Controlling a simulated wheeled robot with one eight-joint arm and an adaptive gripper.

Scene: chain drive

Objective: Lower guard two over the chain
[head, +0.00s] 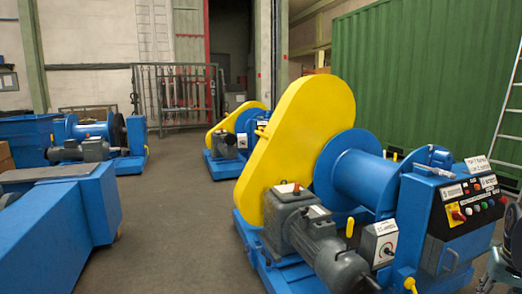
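A large yellow chain guard (292,140) stands tilted on the near blue winch (364,178), beside its drum. It hides any chain behind it. A second, smaller yellow guard (226,126) is on a blue winch (222,166) farther back. I cannot read which guard is number two. The chain is not visible on either winch. My gripper cannot be made out; a grey part is cut off at the lower right edge, and I cannot tell what it is.
The near winch has a grey motor (326,246) and a control box (462,216) with buttons. Another blue winch (112,136) stands at the back left, and a large blue body (62,225) fills the left foreground. Grey floor (172,225) lies clear between. A ladder (507,105) is at right.

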